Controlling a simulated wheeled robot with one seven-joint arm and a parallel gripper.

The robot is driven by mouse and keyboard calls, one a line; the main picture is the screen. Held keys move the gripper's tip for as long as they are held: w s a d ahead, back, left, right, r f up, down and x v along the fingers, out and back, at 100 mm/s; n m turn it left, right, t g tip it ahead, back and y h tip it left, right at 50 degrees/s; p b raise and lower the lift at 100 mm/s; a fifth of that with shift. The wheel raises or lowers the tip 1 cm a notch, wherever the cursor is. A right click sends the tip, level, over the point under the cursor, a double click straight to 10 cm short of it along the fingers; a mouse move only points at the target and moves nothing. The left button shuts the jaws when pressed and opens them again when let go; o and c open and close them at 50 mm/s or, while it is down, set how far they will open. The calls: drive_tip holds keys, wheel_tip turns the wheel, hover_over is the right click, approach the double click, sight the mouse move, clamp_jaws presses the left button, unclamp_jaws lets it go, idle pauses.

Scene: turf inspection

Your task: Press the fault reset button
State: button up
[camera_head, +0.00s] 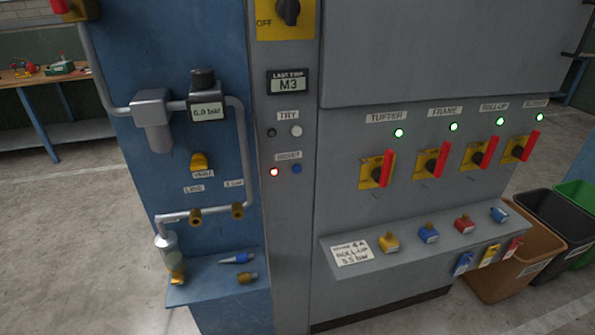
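A small blue button (297,169) sits on the grey centre column, just under a label (288,155) that seems to read RESET. A red lamp (275,171) glows left of the button. Above them, a TRY label (288,115) has a pale button (296,131) and a dark lamp (271,132) below it. A small display (288,83) headed LAST TRIP reads M3. My gripper is not in this view, and nothing covers the blue button.
Right of the column, several red-handled switches (378,169) sit under lit green lamps (399,133). A shelf (345,271) with coloured padlocks juts out below them. Left are pipes, a 6.0 bar gauge (207,112) and a low blue shelf (210,292). Bins (520,255) stand at right.

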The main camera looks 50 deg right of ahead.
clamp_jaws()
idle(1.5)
